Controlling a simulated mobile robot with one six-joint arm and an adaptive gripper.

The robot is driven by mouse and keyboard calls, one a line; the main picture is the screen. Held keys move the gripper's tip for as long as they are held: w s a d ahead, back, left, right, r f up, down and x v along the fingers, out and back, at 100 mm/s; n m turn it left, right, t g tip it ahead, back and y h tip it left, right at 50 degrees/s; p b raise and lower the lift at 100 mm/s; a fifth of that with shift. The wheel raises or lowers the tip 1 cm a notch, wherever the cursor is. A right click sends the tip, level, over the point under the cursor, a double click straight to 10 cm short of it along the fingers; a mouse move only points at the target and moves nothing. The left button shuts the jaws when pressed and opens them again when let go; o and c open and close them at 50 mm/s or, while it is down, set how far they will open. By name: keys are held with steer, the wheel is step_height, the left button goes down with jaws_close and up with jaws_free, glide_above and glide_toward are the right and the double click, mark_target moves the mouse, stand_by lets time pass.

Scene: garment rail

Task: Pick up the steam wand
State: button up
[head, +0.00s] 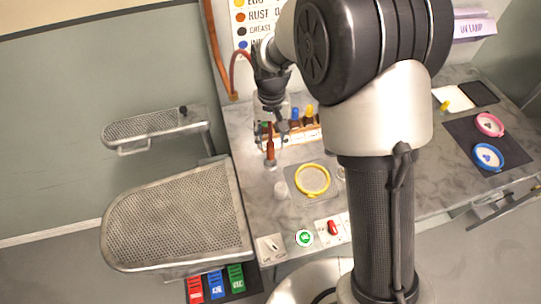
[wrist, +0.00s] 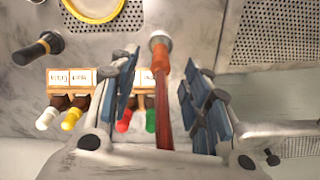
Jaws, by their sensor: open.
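The steam wand appears to be the dark red rod (wrist: 163,105) with an orange and white end, seen in the wrist view between the two fingers of my gripper (wrist: 163,75). Gaps show on both sides of the rod, so the fingers are apart from it. In the head view the reddish-brown wand (head: 270,150) stands upright just below my gripper (head: 271,122), over the left part of the counter. My gripper is open. Its fingers are small and partly dark in the head view. The wand's near end is hidden by the gripper in the wrist view.
A rack of bottles with coloured caps (head: 300,132) stands close behind the wand; it also shows in the wrist view (wrist: 98,75). A yellow-ringed disc (head: 312,180) lies to the right on the marble counter (head: 262,215). A perforated pressing board (head: 175,222) is at the left.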

mark_target(271, 148)
steer(key=f, duration=0.2)
steer(key=f+b, duration=0.1)
steer(key=f, duration=0.1)
steer(key=f+b, duration=0.1)
steer(key=f, duration=0.1)
steer(key=shift+w+a+f, duration=0.1)
steer(key=shift+w+f, duration=0.15)
steer(key=shift+f, duration=0.05)
steer(key=shift+r, duration=0.1)
steer(key=shift+c, duration=0.6)
jaws_close()
